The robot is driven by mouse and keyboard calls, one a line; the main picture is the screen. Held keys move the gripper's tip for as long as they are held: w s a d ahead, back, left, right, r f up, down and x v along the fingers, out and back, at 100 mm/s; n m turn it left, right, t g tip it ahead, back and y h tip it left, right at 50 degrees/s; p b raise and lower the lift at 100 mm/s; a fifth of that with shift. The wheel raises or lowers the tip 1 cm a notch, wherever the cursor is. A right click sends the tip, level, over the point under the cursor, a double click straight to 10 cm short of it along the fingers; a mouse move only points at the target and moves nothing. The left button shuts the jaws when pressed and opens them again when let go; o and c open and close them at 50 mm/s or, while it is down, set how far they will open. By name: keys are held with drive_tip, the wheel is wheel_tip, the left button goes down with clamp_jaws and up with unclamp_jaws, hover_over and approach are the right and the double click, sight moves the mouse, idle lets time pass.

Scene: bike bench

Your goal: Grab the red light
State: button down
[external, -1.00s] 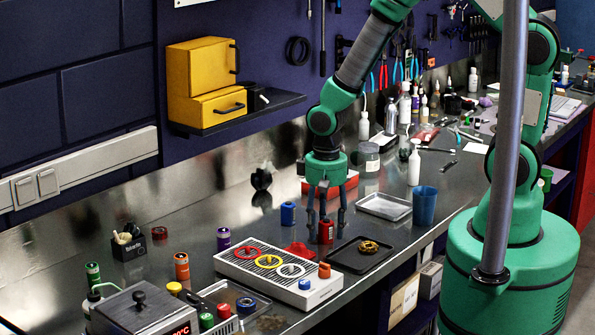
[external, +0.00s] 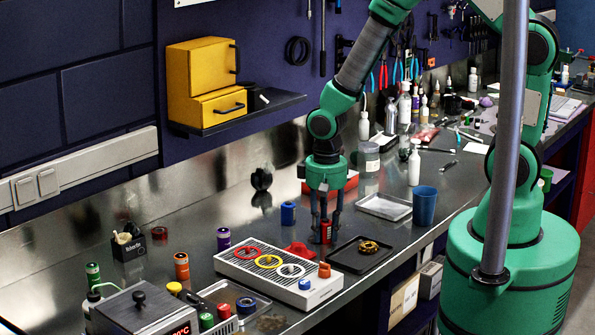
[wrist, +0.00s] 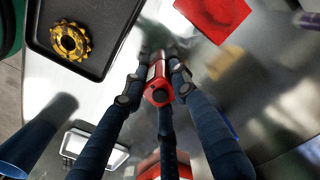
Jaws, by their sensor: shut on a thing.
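The red light (external: 326,230) is a small red cylinder standing on the metal bench, between the red square pad and the black tray.
A black tray (external: 343,264) with a golden cog lies close at right, and a red square pad (external: 299,249) at left. A white grated box with coloured rings (external: 238,273) is in front. A blue cylinder (external: 288,213), a blue cup (external: 425,205) and a metal tray (external: 372,213) stand nearby.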

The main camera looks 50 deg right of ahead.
sight(327, 219)
drive_tip(key=shift+r, duration=0.1)
drive_tip(key=shift+r, duration=0.85)
drive_tip(key=shift+s+r+p, duration=0.15)
drive_tip(key=shift+r+p, duration=0.15)
drive_tip(key=shift+r, duration=0.65)
drive_tip(key=s+d, duration=0.1)
drive_tip(key=s, duration=0.4)
drive_tip(key=s+d+r, duration=0.1)
drive_tip(key=s+d, duration=0.1)
drive_tip(key=s, duration=0.3)
drive_tip(key=s+d, duration=0.1)
drive_tip(key=s, duration=0.4)
drive_tip(key=shift+d+r+p, duration=0.15)
drive_tip(key=shift+d+p, duration=0.05)
drive_tip(key=shift+p, duration=0.2)
